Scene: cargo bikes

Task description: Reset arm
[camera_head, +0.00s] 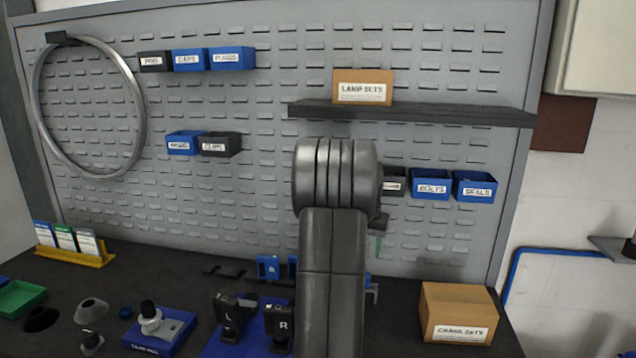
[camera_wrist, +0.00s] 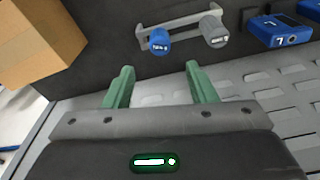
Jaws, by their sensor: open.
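My gripper (camera_wrist: 161,88) shows in the wrist view with its two green fingers spread apart and nothing between them. It is above the dark bench top near the pegboard. In the head view my grey arm rises in the middle of the picture and hides most of the gripper; only a sliver of green shows beside it. In the wrist view a grey holder (camera_wrist: 190,24) with a blue-ended piece (camera_wrist: 160,41) and a grey-ended piece (camera_wrist: 215,33) lies beyond the fingers.
A cardboard box (camera_head: 459,312) stands on the bench at right; it fills the wrist view's upper left (camera_wrist: 45,40). A shelf (camera_head: 410,113) carries a lamp sets box (camera_head: 363,87). Blue and dark bins hang on the pegboard (camera_head: 270,100). Black parts marked L (camera_head: 228,316) and R (camera_head: 279,323) stand left of my arm.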

